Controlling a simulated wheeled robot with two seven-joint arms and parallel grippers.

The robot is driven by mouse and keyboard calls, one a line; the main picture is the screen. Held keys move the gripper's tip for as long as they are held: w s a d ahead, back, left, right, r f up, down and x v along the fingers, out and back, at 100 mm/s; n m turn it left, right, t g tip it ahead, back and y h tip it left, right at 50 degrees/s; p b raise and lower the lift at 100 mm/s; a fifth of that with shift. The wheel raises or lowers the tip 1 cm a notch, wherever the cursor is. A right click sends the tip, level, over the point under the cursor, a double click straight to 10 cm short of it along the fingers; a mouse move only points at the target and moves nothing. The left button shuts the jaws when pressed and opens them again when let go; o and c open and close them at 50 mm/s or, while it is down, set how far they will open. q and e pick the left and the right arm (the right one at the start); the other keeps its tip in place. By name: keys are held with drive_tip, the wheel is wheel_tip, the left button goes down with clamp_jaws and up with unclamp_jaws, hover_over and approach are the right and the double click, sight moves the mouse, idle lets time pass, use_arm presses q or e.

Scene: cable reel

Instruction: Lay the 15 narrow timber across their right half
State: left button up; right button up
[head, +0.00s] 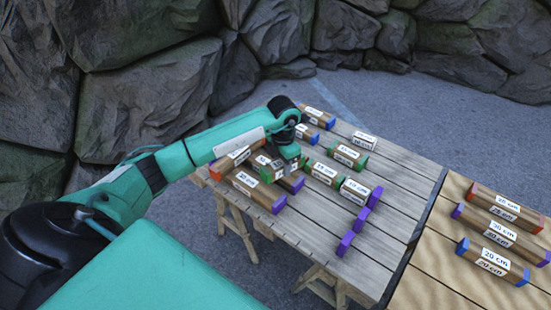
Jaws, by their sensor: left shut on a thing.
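My left gripper (283,168) is over the left part of the grey slatted table, shut on a short narrow timber with green ends (266,175). The gripper hides much of that timber and its label. A purple-ended timber (262,193) lies just below and in front of it, and an orange-ended timber (234,160) lies to its left. I cannot tell whether the held timber touches them. Two more green-ended timbers, one farther back (347,156) and one nearer (323,173), lie to the right of the gripper. My right gripper is out of view.
The grey table (395,190) also holds blue-ended timbers (318,117) at the back and purple-ended pieces (346,242) toward the front right. A lighter table (430,265) at the right holds orange-, purple- and blue-ended timbers. The grey table's right side is mostly clear. Rocks stand behind.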

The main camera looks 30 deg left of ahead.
use_arm(q)
drive_tip(key=n, duration=0.1)
drive_tip(key=a+n, duration=0.2)
drive_tip(key=shift+s+f+n, duration=0.25)
drive_tip(key=shift+f+n, duration=0.05)
drive_tip(key=shift+f, duration=0.05)
drive_tip(key=shift+f+b, duration=0.5)
drive_tip(key=shift+f, duration=0.5)
drive_tip(key=shift+f+b, duration=0.7)
drive_tip(key=shift+f, duration=0.35)
drive_tip(key=shift+f+b, duration=0.35)
drive_tip(key=shift+f, duration=0.15)
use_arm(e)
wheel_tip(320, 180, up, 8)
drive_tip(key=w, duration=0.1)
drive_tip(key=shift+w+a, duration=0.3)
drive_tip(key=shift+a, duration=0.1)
use_arm(q)
drive_tip(key=shift+f, duration=0.4)
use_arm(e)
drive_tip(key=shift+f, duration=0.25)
use_arm(q)
drive_tip(key=o, duration=1.1)
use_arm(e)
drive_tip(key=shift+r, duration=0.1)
